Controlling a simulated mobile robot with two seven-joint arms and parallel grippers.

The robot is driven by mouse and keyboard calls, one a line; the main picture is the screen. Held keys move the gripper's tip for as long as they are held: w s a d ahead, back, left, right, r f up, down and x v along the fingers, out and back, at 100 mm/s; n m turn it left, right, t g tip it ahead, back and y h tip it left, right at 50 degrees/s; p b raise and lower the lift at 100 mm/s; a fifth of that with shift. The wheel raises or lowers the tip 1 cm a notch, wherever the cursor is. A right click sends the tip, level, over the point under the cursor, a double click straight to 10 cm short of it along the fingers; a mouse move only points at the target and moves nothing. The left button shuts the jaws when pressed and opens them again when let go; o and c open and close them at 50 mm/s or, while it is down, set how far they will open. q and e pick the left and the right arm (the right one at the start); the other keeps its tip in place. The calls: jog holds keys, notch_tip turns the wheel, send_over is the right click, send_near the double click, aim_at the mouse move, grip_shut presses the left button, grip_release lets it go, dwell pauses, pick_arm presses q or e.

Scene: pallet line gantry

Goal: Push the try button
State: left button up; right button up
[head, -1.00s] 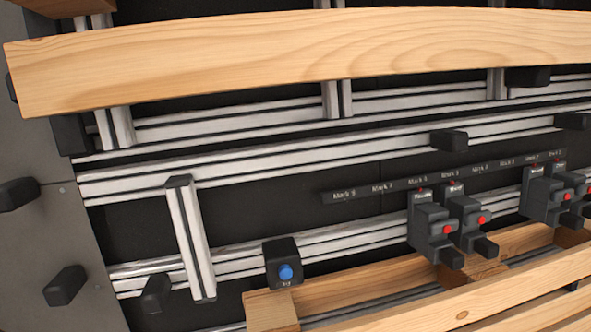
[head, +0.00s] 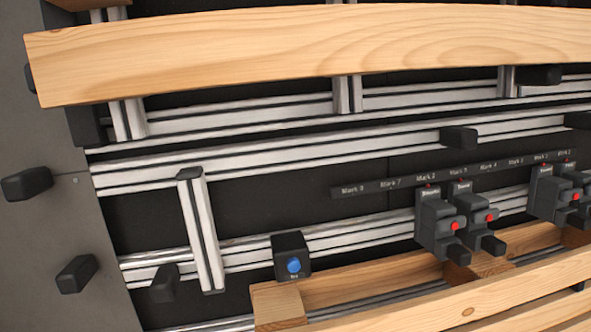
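The try button (head: 293,265) is a round blue button on the front of a small black box (head: 290,246), with a small label below it that is too blurred to read surely. The box sits on the lower metal rail, left of centre in the head view, just above the corner of a wooden frame. Nothing covers the button. Neither of my grippers shows in the head view.
A wide wooden board (head: 300,52) spans the top. Black clamp units with red dots (head: 438,226) sit on the rail to the right under a strip of mark labels (head: 425,178). A short metal upright (head: 201,232) stands left of the button box. Wooden slats (head: 470,300) fill the lower right.

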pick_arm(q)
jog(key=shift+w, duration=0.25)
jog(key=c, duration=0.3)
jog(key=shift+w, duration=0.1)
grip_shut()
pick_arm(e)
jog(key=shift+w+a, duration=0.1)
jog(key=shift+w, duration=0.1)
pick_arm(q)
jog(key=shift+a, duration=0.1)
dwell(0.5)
